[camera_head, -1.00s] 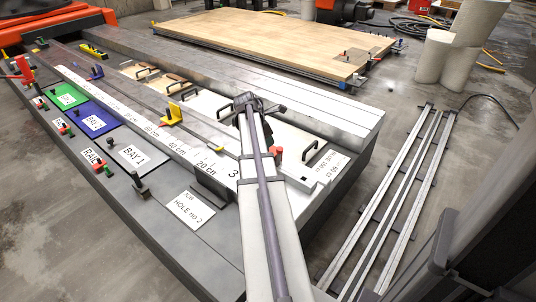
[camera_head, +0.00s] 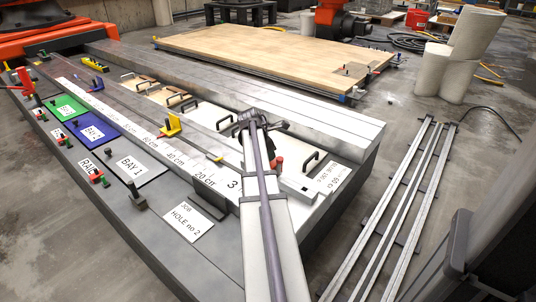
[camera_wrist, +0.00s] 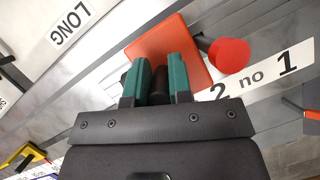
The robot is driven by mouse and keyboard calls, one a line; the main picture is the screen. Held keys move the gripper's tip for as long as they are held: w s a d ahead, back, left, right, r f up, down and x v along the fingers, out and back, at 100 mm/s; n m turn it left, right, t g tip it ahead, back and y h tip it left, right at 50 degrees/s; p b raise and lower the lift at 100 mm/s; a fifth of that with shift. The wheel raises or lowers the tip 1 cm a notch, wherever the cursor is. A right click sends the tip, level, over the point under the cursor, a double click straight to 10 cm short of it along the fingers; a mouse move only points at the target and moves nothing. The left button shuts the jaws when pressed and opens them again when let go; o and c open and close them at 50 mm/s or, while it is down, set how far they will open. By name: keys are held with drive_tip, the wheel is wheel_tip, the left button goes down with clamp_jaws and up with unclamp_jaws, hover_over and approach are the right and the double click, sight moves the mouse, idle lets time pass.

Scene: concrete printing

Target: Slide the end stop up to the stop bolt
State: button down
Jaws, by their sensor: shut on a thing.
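In the wrist view an orange block (camera_wrist: 190,36), which I take for the end stop, lies between and beyond the green fingertips. My gripper (camera_wrist: 160,68) is shut on its dark upright part. A dark pin with a red round cap (camera_wrist: 230,55), seemingly the stop bolt, stands at the block's right edge. I cannot tell whether they touch. In the head view the red cap (camera_head: 278,162) shows just right of my arm. My gripper's wrist (camera_head: 258,122) shows there, but the arm hides the fingertips and the block.
A white scale strip (camera_head: 205,176) runs along the grey bench. A yellow bracket (camera_head: 170,125) stands farther up it. Several black handles, such as this one (camera_head: 310,160), rise from the bench beside my arm. A white label (camera_wrist: 68,22) reads LONG.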

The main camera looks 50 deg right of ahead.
drive_tip(key=shift+w, duration=0.3)
drive_tip(key=c, duration=1)
unclamp_jaws()
drive_tip(key=shift+c, duration=0.2)
drive_tip(key=p+v, duration=1)
drive_tip(key=shift+r, duration=0.4)
drive_tip(key=shift+a, duration=0.1)
